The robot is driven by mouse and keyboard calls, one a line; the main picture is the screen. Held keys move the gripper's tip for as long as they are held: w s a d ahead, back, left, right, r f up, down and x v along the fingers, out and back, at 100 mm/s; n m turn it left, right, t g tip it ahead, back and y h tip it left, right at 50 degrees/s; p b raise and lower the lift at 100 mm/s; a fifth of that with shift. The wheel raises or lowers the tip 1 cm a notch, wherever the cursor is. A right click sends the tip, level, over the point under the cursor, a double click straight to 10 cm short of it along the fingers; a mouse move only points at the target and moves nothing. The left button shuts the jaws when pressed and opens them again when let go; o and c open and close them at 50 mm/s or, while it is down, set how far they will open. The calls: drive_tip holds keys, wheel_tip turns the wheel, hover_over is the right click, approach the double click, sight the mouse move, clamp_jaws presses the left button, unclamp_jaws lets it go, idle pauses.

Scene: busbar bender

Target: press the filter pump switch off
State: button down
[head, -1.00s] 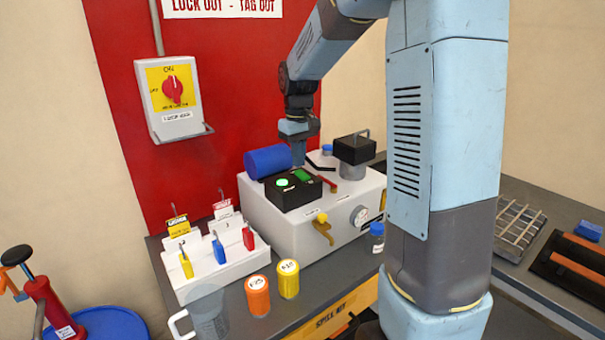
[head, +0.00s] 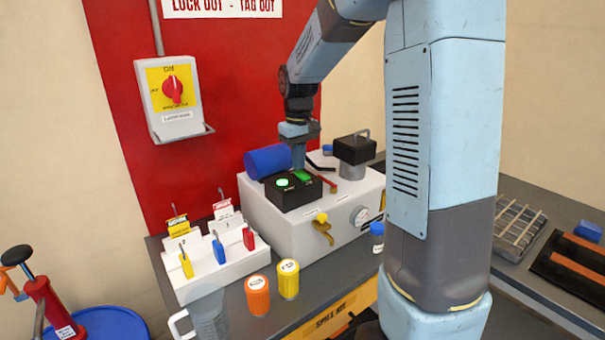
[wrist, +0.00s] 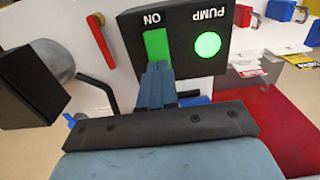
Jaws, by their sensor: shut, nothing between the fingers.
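The pump switch box (head: 282,193) is black and sits on top of the white tank unit (head: 276,229). In the wrist view the box (wrist: 180,20) carries the words "PUMP" and "ON". Its green rocker switch (wrist: 155,44) is beside a round lamp (wrist: 208,44) that glows green. My gripper (wrist: 157,68) is shut and empty, its fingertips at the near end of the green rocker; I cannot tell if they touch it. In the head view my gripper (head: 299,166) points down behind the box, close to the rocker (head: 303,175).
A blue cylinder (head: 268,160) lies left of the gripper. A black-topped motor (head: 354,150) and a red lever (head: 328,184) stand to the right. A padlock rack (head: 218,272) and two pill-bottle-like containers, orange (head: 257,297) and yellow (head: 288,280), are in front.

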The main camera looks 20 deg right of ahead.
drive_tip(key=shift+f, duration=0.55)
idle(0.4)
drive_tip(key=shift+r, duration=3.55)
drive_tip(key=shift+s+r, duration=0.1)
drive_tip(key=shift+s, duration=0.15)
drive_tip(key=s+r+m+t, duration=0.1)
drive_tip(key=s+t, duration=0.1)
drive_tip(key=s, duration=1.2)
drive_tip(key=s+r+m+t, duration=0.2)
drive_tip(key=s+t, duration=0.1)
drive_tip(key=s, duration=1.1)
drive_tip(key=shift+d+m+t, duration=0.2)
drive_tip(key=shift+m+t, duration=0.1)
